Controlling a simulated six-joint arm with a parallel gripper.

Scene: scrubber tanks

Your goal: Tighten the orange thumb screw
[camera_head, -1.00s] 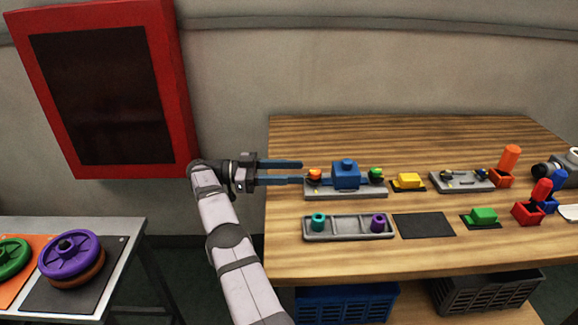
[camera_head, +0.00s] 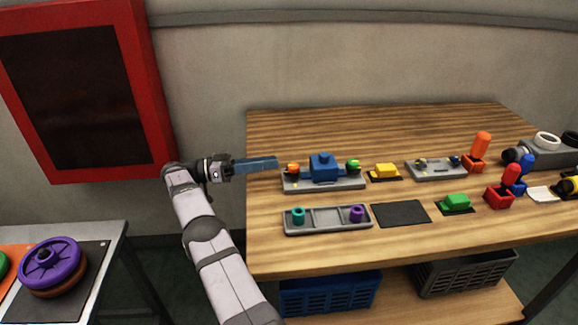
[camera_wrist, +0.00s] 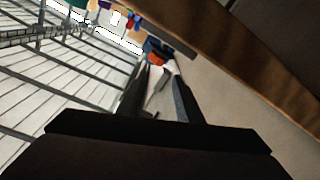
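The orange thumb screw (camera_head: 293,168) is at the left end of a grey plate (camera_head: 350,183) on the wooden table. The plate also carries a blue block (camera_head: 323,168) in the middle and a green thumb screw (camera_head: 353,165) at the right. My gripper (camera_head: 277,161) points right, just left of the orange screw, with a small gap seen between them. Its blue fingers overlap in the head view. In the wrist view my gripper (camera_wrist: 156,70) has its two fingers apart and empty, with the orange screw (camera_wrist: 155,59) beyond the tips, roughly between them.
A grey tray (camera_head: 328,229) with a teal and a purple piece lies in front of the plate. A yellow block (camera_head: 385,171), a green block (camera_head: 455,202) and red holders stand to the right. A red wall cabinet (camera_head: 148,90) hangs behind my arm at left.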

